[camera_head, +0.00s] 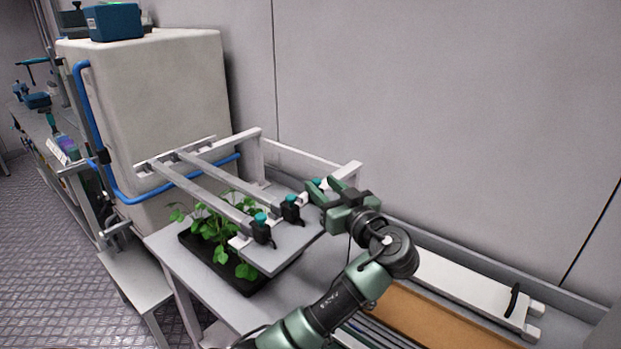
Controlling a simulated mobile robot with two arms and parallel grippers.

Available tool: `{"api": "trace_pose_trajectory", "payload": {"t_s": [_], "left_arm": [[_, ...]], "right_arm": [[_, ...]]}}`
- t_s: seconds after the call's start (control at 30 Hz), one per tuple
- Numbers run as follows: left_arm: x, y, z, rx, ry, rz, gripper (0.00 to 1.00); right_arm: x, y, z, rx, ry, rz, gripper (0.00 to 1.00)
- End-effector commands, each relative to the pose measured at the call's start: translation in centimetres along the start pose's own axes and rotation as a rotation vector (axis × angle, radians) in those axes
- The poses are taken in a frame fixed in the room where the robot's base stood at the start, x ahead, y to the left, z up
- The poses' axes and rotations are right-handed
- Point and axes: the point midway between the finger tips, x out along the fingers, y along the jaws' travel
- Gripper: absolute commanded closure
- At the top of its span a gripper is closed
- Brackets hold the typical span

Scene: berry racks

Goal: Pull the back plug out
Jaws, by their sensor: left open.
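Several small plugs with teal tops stand in a row on the grey plate of the rack. The front plug (261,229) and the middle plug (291,206) are black below and in full view. The back plug (317,183) shows only its teal top; its lower part is hidden by my gripper. My left gripper (324,187) is open, with its fingers at the back plug, one on each side as far as I can see. Whether they touch it I cannot tell. My right gripper is not in view.
A grey plate (282,250) on rails overhangs a black tray (205,264) of green plants. A large cream tank (170,90) with a blue pipe (90,120) stands at the left. A wall is close behind. A brown board (425,322) lies at the lower right.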

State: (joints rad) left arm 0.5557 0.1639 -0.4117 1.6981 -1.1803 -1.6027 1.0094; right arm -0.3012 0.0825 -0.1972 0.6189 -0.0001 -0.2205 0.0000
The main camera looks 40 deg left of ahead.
Motion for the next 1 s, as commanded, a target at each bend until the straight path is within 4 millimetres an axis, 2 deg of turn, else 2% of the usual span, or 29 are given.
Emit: {"api": "trace_pose_trajectory", "payload": {"t_s": [0.1,0.33,0.5,0.73,0.87,0.9,1.0], "left_arm": [[2.2,-0.1,-0.6,0.003,0.003,-0.003,0.6],[5.3,0.0,-0.4,0.001,0.002,-0.001,0.6],[6.2,0.0,-0.2,0.0,0.001,0.001,0.6],[6.2,0.0,-0.1,-0.001,0.0,0.001,0.6],[6.2,0.0,-0.1,-0.001,0.0,0.001,0.96],[6.2,0.0,-0.1,-0.001,0.0,0.001,1.0],[6.2,0.0,-0.1,-0.001,0.0,0.001,1.0]], "right_arm": [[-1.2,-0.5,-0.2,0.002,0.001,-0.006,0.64],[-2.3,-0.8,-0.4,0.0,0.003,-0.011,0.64],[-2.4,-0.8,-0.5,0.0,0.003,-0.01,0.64],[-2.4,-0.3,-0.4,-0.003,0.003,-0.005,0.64],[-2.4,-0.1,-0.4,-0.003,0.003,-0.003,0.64],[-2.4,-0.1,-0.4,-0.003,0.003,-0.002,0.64],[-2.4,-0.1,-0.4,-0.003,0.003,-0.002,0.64]]}}
